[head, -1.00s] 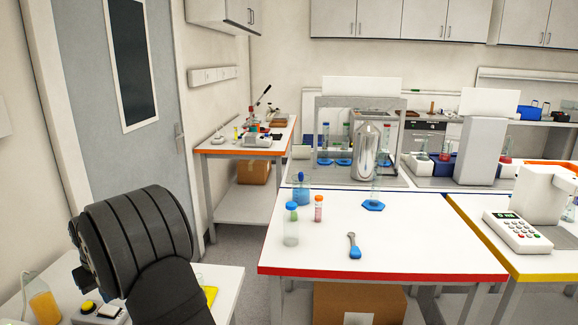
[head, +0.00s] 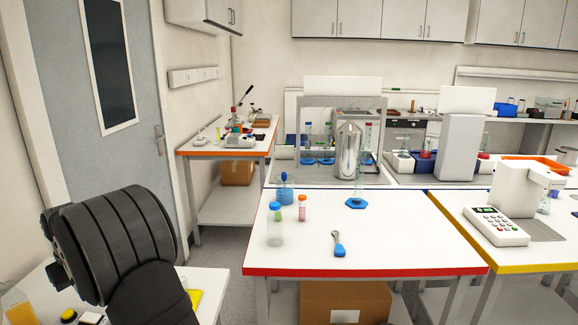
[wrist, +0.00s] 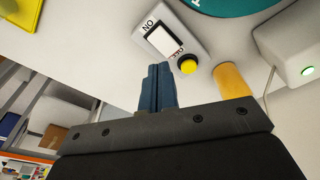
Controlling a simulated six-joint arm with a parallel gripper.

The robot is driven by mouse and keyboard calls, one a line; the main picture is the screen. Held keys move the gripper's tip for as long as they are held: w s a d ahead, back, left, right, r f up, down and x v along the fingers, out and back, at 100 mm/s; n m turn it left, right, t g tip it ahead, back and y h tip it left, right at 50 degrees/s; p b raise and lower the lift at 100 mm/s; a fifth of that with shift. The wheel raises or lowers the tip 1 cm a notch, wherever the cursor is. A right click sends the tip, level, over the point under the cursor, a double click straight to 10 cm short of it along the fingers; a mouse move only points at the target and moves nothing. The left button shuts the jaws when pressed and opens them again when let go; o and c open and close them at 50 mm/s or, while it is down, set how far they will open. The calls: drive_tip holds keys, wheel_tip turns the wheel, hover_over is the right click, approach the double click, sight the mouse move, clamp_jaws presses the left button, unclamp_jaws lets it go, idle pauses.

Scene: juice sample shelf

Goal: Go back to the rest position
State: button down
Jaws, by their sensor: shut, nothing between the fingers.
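My gripper (wrist: 158,82) shows in the wrist view with its two blue fingers closed together and nothing between them. In the head view my dark arm fills the lower left, over a white table (head: 215,285), and my gripper is not visible there.
A keypad device (head: 498,225) stands right. Grey floor shows between the tables.

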wheel_tip(320, 180, down, 6)
drive_tip(key=shift+f, duration=0.2)
drive_tip(key=shift+r, duration=0.15)
wheel_tip(320, 180, up, 12)
drive_tip(key=s+d+n, duration=0.1)
drive_tip(key=s+n, duration=0.1)
drive_tip(key=n, duration=1)
drive_tip(key=shift+r+n+t, duration=0.25)
drive_tip(key=shift+n+t, duration=0.05)
drive_tip(key=shift+n, duration=0.1)
idle(0.9)
drive_tip(key=shift+d, duration=0.1)
